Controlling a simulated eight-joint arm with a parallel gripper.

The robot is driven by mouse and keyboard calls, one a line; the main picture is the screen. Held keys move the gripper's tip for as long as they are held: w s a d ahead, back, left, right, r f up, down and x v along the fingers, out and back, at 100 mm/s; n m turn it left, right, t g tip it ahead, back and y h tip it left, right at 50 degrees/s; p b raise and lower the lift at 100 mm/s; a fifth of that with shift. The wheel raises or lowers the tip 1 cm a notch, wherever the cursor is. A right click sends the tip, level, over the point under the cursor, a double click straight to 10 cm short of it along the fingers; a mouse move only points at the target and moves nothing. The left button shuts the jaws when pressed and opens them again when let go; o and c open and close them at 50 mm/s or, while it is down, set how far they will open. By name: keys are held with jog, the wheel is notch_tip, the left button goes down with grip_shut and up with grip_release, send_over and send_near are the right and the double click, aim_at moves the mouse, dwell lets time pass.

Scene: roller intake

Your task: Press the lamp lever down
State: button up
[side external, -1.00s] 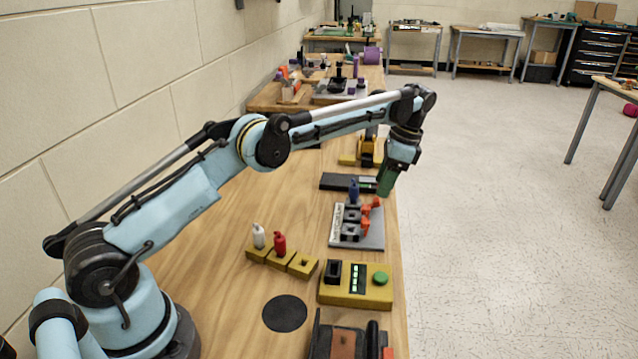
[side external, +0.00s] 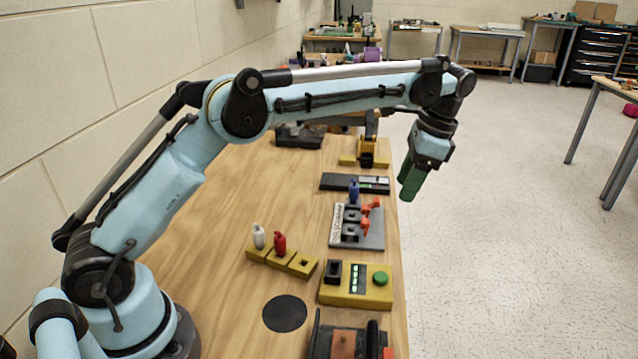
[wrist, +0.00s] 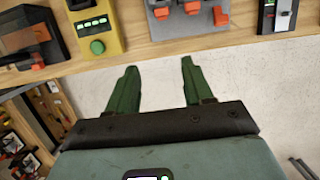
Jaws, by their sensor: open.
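My gripper (side external: 408,192) has green fingers that point down, past the right edge of the bench. In the wrist view its fingers (wrist: 158,70) are apart with nothing between them. A grey plate (side external: 372,241) with orange levers (side external: 367,222) stands left of and below my gripper in the side view; orange levers also show at the top of the wrist view (wrist: 191,9). A dark panel (side external: 340,181) with a pale section lies farther back. A yellow box (side external: 335,293) has a lit green strip and a green button. I cannot tell which part is the lamp lever.
The wooden bench (side external: 225,215) carries yellow blocks (side external: 303,265) with a white and a red peg, a black disc (side external: 285,313), and a yellow-and-black fixture (side external: 367,150) behind. Open floor (side external: 490,240) lies right of the bench.

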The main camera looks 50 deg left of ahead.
jog(key=t+h, duration=0.2)
send_near(377, 199)
notch_tip(377, 199, down, 8)
jog(key=shift+s+a+f, duration=0.1)
jog(key=shift+s+f, duration=0.05)
jog(key=shift+f, duration=0.05)
dwell(0.4)
grip_shut()
